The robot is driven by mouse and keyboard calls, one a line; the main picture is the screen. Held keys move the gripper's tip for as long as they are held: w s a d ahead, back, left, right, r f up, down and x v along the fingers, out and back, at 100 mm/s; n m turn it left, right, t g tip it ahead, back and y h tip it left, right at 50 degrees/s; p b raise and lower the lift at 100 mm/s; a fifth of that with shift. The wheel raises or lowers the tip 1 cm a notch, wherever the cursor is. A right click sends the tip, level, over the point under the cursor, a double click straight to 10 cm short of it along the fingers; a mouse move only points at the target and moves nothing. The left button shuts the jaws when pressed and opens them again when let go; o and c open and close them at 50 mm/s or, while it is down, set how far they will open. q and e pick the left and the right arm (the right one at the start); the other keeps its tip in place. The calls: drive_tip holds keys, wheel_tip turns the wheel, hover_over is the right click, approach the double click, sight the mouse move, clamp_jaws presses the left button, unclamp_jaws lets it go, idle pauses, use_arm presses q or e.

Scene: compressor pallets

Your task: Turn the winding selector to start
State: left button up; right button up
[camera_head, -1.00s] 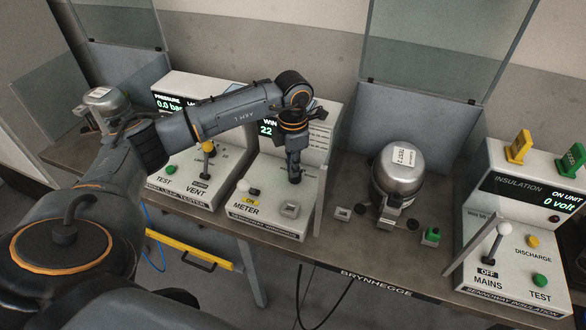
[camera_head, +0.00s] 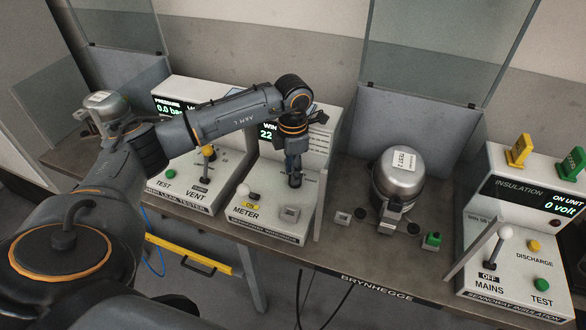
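The winding tester (camera_head: 262,226) is the white box in the middle of the bench, with a lit display reading 22 and a METER switch (camera_head: 243,191) labelled ON. My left gripper (camera_head: 295,181) points down over the right part of its sloped panel, where a dark knob seems to sit, likely the winding selector. The fingertips are at or just above that knob. The gripper and wrist hide most of the knob and its markings, so I cannot tell its setting or whether the fingers are closed on it. My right gripper is not in view.
A silver compressor (camera_head: 398,176) stands right of the tester. The insulation tester (camera_head: 520,262) is at the far right, its mains lever at OFF. The leak tester (camera_head: 180,193) and another compressor (camera_head: 106,106) are to the left. Glass screens (camera_head: 440,45) rise behind the bench.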

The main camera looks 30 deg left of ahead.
use_arm(q)
wheel_tip(320, 180, up, 12)
idle(0.4)
idle(0.5)
